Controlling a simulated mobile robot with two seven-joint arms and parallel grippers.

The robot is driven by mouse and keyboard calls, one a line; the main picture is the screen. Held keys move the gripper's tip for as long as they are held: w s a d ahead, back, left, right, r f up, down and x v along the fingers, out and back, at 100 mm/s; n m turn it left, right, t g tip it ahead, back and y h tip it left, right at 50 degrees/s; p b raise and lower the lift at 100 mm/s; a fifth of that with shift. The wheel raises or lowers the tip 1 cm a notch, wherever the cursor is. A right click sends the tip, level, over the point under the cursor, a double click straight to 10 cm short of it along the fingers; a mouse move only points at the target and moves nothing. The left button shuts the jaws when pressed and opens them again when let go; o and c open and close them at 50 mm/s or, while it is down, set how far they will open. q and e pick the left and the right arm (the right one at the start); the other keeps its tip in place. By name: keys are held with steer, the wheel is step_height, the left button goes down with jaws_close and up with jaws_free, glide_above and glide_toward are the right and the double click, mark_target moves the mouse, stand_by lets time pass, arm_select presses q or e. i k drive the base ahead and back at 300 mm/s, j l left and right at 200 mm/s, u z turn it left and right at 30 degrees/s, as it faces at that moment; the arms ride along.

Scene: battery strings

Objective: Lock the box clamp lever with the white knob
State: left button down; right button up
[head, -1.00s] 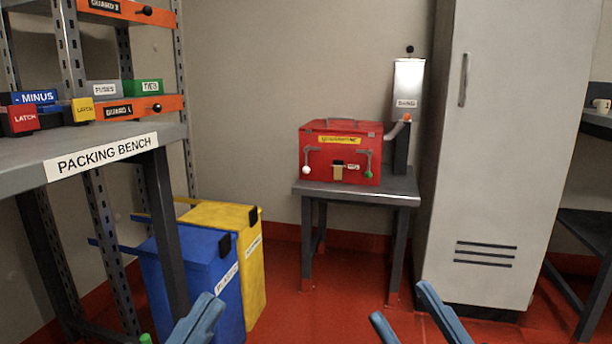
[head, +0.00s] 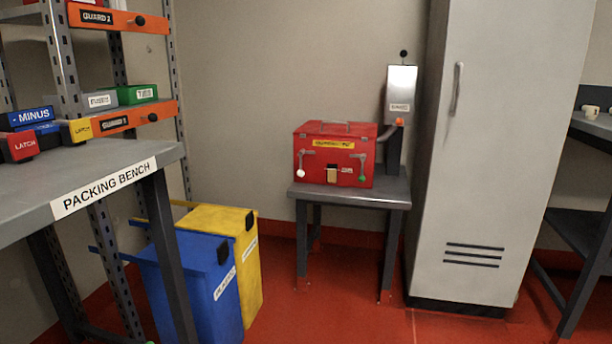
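The red box (head: 318,150) stands on a small grey table (head: 350,191) against the back wall. Its front carries two grey clamp levers. The lever with the white knob (head: 300,173) is on the left of the front and its knob hangs low. The lever with the green knob (head: 362,177) is on the right, also with its knob low. A tan hasp or latch piece (head: 331,174) sits between them. I cannot tell from here whether either clamp is locked. Neither of my grippers shows now, and the box is a good distance away.
The packing bench (head: 110,180) and shelf rack are on the left. Blue (head: 200,285) and yellow (head: 248,262) bins stand on the floor beside it. A tall grey cabinet (head: 490,170) is right of the table. The red floor (head: 330,310) before the table is clear.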

mark_target(300, 173)
steer(key=i+l, duration=0.35)
steer(key=i, duration=0.3)
steer(key=i+l+u, duration=0.1)
steer(key=i+l, duration=0.3)
steer(key=i, duration=0.25)
steer(key=i+l, duration=0.4)
steer(key=i, duration=0.2)
steer(key=u, duration=0.05)
